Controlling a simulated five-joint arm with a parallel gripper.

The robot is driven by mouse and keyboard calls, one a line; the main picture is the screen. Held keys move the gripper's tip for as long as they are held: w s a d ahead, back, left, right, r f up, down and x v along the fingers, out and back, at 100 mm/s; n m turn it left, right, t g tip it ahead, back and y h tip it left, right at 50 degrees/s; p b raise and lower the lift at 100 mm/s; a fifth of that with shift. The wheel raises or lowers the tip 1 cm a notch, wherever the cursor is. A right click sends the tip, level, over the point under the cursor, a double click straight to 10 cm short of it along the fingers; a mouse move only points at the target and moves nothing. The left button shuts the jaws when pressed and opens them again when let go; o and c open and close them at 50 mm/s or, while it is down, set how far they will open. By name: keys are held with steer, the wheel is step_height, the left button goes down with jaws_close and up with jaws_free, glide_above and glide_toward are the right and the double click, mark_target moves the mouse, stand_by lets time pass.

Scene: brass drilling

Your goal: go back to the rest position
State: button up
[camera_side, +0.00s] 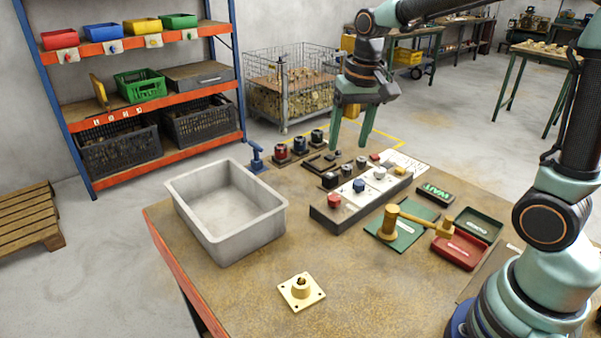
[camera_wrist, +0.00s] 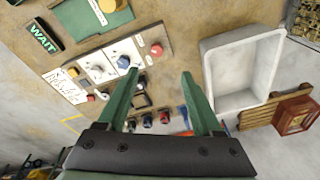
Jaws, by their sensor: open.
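My gripper (camera_side: 349,146) hangs in the air above the far part of the workbench (camera_side: 240,292), over the knob panel and small parts. Its two green fingers point down and stand apart with nothing between them. In the wrist view my gripper (camera_wrist: 160,74) also shows empty, its fingers spread over the bench's far edge.
A grey bin (camera_side: 226,245) stands on the bench's left side. The knob panel (camera_side: 345,210), a WAIT sign (camera_side: 435,191) and a dark green tray (camera_side: 480,224) are at centre and right. A blue-orange shelf (camera_side: 125,110) and a wire cage (camera_side: 290,85) stand beyond. The front bench is mostly clear.

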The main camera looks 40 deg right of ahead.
steer(key=s+a+r+n+t, duration=0.1)
steer(key=s+n+t, duration=0.1)
steer(key=s, duration=0.3)
steer(key=s+a+r+n+t, duration=0.1)
steer(key=s+n, duration=0.2)
steer(key=s, duration=0.2)
steer(key=shift+s+a+r+t, duration=0.25)
steer(key=shift+a+t, duration=0.1)
steer(key=shift+t, duration=0.05)
steer(key=shift+o, duration=0.2)
stand_by(0.6)
